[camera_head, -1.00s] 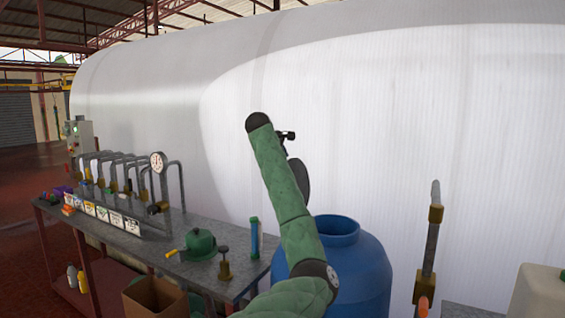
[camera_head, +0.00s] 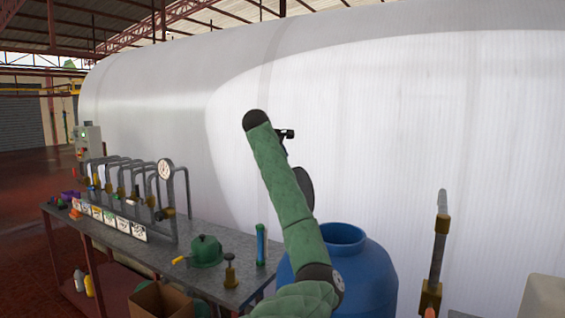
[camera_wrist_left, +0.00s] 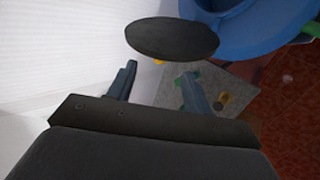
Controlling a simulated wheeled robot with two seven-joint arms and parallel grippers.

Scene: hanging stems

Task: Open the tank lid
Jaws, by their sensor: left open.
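A blue barrel-shaped tank (camera_head: 372,278) stands below my left arm. Its round top shows a blue opening in the head view, and its rim fills the upper right of the left wrist view (camera_wrist_left: 225,45). A dark round disc (camera_head: 304,187), probably the lid, shows beside my arm above the tank's rim. In the left wrist view the disc (camera_wrist_left: 172,40) lies just beyond my fingertips; whether it touches the tank is unclear. My left gripper (camera_wrist_left: 160,69) is open, its fingers apart with nothing between them. In the head view my arm mostly hides it. My right gripper is out of view.
A metal workbench (camera_head: 150,245) with pipes, a gauge (camera_head: 165,169), a green domed object (camera_head: 206,251) and a green-blue tube (camera_head: 261,243) stands left. A large white curved wall (camera_head: 430,120) is behind. An upright pipe (camera_head: 438,250) stands right of the tank.

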